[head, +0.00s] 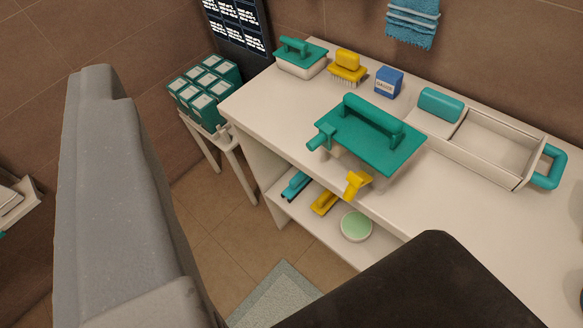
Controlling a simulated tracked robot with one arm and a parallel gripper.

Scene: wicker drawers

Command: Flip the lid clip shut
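A box with a teal lid (375,146) and a raised teal handle bar (375,114) stands near the front edge of the white counter. The lid lies flat over the box body, which is mostly hidden beneath it. A yellow clip (356,183) sits at the lid's near edge and sticks outward and down, with its free end apart from the lid. A teal knob (319,140) juts from the lid's left side. Large grey and dark parts of mine fill the left and bottom. No gripper fingertips can be made out, and nothing of mine touches the box.
Behind the box are a smaller teal-lidded box (301,65), a yellow brush (347,66) and a blue packet (389,82). An open tray (490,150) with a teal handle lies right. The shelf below holds a yellow item (324,203) and a green-topped bowl (356,226).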

